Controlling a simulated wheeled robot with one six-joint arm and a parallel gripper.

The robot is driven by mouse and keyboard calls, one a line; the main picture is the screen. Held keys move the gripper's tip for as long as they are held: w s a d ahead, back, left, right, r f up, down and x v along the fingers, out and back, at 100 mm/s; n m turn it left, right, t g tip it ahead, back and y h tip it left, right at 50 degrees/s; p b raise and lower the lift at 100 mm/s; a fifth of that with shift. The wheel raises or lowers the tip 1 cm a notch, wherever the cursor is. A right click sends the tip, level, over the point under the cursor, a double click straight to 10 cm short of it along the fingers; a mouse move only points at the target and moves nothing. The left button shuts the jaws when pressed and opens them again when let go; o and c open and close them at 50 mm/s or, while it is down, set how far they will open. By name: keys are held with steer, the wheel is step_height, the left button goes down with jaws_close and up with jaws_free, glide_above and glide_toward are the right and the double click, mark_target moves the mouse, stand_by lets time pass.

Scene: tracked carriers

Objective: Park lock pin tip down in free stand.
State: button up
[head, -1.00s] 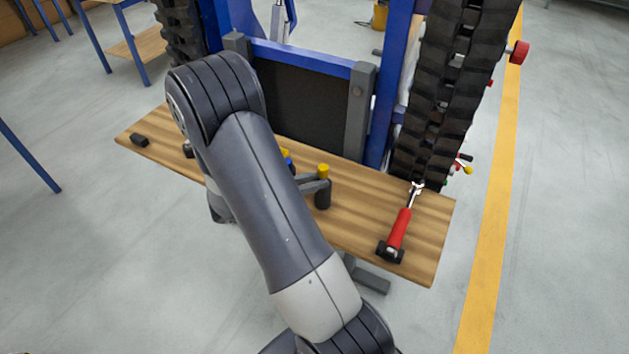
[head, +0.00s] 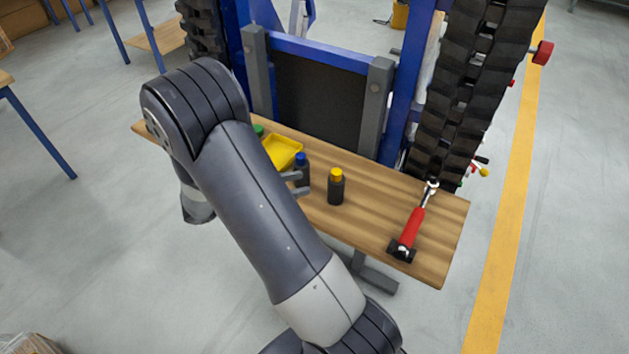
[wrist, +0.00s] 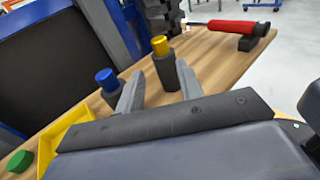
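I cannot make out a piece that is clearly the lock pin or its stand. A black bottle-like piece with a yellow top (head: 336,187) stands upright on the wooden bench (head: 385,215); it also shows in the wrist view (wrist: 165,67). A similar piece with a blue top (head: 302,170) stands left of it, and shows in the wrist view (wrist: 107,82). My gripper (head: 299,183) is open and empty, low over the bench. In the wrist view its fingers (wrist: 160,75) point toward the yellow-topped piece, which stands beyond the gap. My arm hides the bench's left part.
A yellow tray (head: 285,150) and a green piece (head: 258,130) lie left of the bottles. A red-handled tool (head: 411,228) lies at the bench's right. A tracked carrier (head: 465,90) and a dark panel (head: 322,105) stand behind. Bench surface between yellow-topped piece and tool is clear.

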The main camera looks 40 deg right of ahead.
mark_target(331, 177)
steer(key=v, duration=0.2)
steer(key=shift+w+a+r, duration=0.1)
steer(key=shift+w+a, duration=0.1)
steer(key=shift+a, duration=0.1)
steer(key=shift+d, duration=0.1)
steer(key=p+x, duration=0.1)
steer(key=x, duration=0.9)
steer(key=shift+s+d, duration=0.3)
steer(key=shift+r, duration=0.35)
